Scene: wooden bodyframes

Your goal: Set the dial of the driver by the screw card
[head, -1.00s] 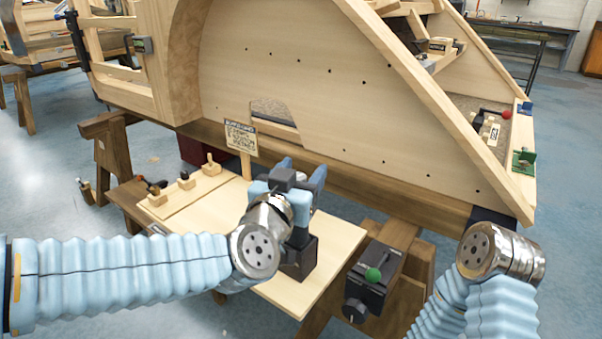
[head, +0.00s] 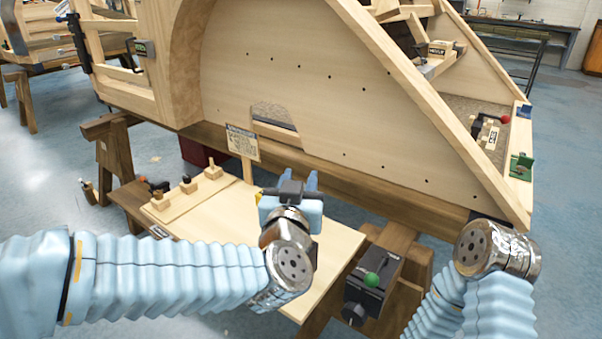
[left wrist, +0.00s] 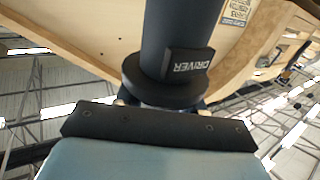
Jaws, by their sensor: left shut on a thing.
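My left gripper (head: 290,190) is above the pale board and shut on the driver. In the left wrist view the driver (left wrist: 172,40) is a dark cylinder lettered DRIVER, with a wider dark collar (left wrist: 165,90) close to the gripper. In the head view my wrist hides most of the driver. I cannot read any dial setting. The screw card (head: 242,142) stands upright on a small post behind the board, left of my gripper. Its print is too small to read. It also shows in the left wrist view (left wrist: 237,10). My right gripper is out of view.
The pale board (head: 225,215) lies under my left arm, with wooden pegs (head: 188,184) at its left. A black box with a green ball (head: 372,280) is to its right. The large wooden bodyframe (head: 290,95) stands close behind.

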